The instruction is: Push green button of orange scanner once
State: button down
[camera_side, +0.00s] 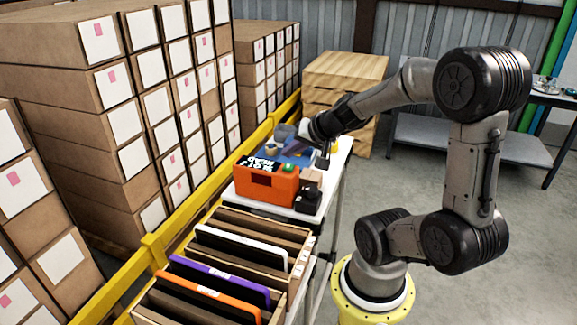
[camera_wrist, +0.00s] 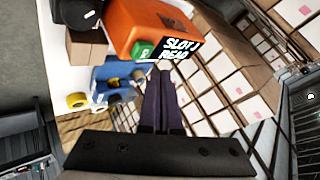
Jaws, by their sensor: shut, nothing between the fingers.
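The orange scanner (camera_side: 266,187) stands on the white table, with a black label reading "SLOT J READ" on top. In the wrist view the orange scanner (camera_wrist: 140,22) is at the top. Its green button (camera_wrist: 144,49) sits on the corner beside the label; the green button (camera_side: 289,168) also shows in the side view. My gripper (camera_wrist: 164,70) is shut and empty, its dark fingertips just below the label in the wrist picture. In the side view my gripper (camera_side: 296,146) is above and behind the scanner. I cannot tell whether the fingertips touch anything.
A blue tray (camera_wrist: 112,72) with small items lies behind the scanner, near a yellow tape roll (camera_wrist: 77,100). A small brown box (camera_side: 311,178) and a black device (camera_side: 308,199) stand right of it. Open cartons with coloured folders (camera_side: 220,270) are in front. Stacked cartons (camera_side: 110,90) line the left.

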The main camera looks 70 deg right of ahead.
aim_at(291, 168)
jog(key=shift+f, duration=0.55)
jog(key=shift+f, duration=0.1)
dwell(1.7)
jog(key=shift+f, duration=0.3)
jog(key=shift+f, duration=0.5)
dwell(0.9)
jog(key=shift+r, duration=0.9)
jog(key=shift+r, duration=2.5)
